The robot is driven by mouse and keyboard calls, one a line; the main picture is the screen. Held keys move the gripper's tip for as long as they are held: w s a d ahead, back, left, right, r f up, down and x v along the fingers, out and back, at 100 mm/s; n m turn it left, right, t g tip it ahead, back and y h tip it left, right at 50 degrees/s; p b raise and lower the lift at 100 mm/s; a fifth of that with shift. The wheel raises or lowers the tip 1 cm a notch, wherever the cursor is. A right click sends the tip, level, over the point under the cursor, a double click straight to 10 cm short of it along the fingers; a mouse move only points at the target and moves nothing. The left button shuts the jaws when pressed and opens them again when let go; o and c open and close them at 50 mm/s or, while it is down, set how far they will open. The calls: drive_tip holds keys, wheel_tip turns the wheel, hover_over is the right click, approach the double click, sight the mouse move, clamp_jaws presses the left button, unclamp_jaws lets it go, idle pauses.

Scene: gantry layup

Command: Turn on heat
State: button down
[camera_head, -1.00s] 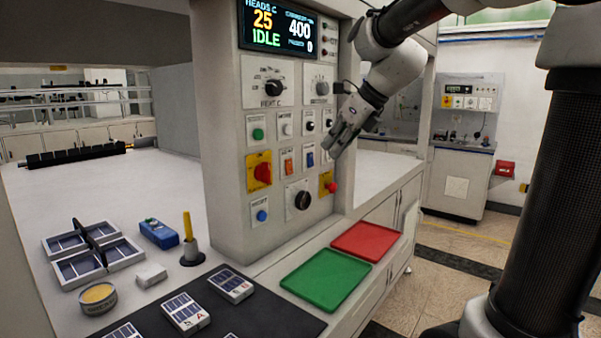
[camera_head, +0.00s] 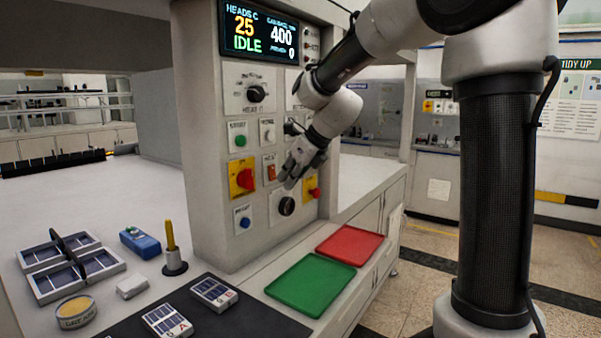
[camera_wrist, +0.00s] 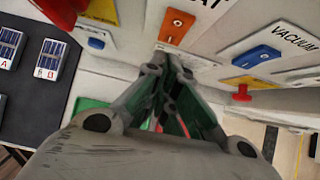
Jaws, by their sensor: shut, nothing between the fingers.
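The heat switch is an orange rocker (camera_head: 271,172) on a small white plate of the upright control panel (camera_head: 215,205). In the wrist view the orange rocker (camera_wrist: 177,23) is at the top, with part of a label ending in "AT" beside it. My gripper (camera_head: 290,182) is shut and empty, just in front of the panel, to the lower right of the orange rocker in the head view. In the wrist view my fingertips (camera_wrist: 172,56) are a little below the rocker's plate; whether they touch the panel I cannot tell. The display (camera_head: 260,32) reads 25, 400 and IDLE.
A blue vacuum rocker (camera_wrist: 256,56) is right of the heat switch in the wrist view. A red-on-yellow rotary switch (camera_head: 242,179), a black knob (camera_head: 286,206) and a red button (camera_head: 314,192) are close by. Green (camera_head: 308,285) and red (camera_head: 349,246) trays lie below.

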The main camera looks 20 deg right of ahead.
drive_tip(key=shift+w+a, duration=0.35)
drive_tip(key=shift+w, duration=0.25)
drive_tip(key=shift+w+a+f, duration=0.2)
drive_tip(key=shift+r, duration=0.85)
drive_tip(key=shift+d, duration=0.1)
